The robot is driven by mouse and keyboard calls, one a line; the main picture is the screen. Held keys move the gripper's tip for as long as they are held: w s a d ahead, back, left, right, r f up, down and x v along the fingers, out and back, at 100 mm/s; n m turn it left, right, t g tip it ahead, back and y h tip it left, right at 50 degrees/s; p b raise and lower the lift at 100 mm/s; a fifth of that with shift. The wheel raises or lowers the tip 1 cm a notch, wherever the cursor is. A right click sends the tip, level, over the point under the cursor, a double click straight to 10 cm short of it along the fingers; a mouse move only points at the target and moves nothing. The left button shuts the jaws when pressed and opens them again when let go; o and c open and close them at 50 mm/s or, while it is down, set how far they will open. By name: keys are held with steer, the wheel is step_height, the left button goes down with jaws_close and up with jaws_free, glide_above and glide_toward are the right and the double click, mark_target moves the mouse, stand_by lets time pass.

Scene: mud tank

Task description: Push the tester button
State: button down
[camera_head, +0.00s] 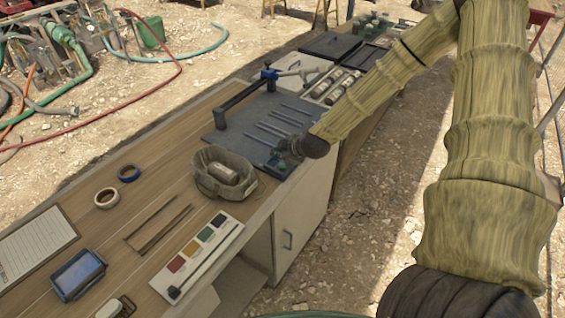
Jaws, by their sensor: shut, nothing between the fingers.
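My arm, with its bamboo-like covering, reaches from the right over the workbench. My gripper (287,153) is small in view, shut and empty, at the right edge of the dark mat. It is above or against a small dark green device (274,168), which may be the tester. My gripper and wrist partly cover this device. I cannot make out a button on it, nor tell whether my fingertips touch it. A blue-framed box with a grey top (78,274) lies at the bench's lower left, away from my gripper.
The dark mat (228,140) holds several metal rods (268,131) and a clamp-like stand (268,76). A canvas pouch with a cylinder (207,183) stands close left of my gripper. A colour-patch board (181,281) and tape rolls (107,197) lie nearer left. Gravel ground lies right of the bench.

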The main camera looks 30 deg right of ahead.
mark_target(280, 167)
steer(key=shift+r+p, duration=1.1)
steer(key=shift+r, duration=0.65)
steer(key=shift+a+f, duration=0.1)
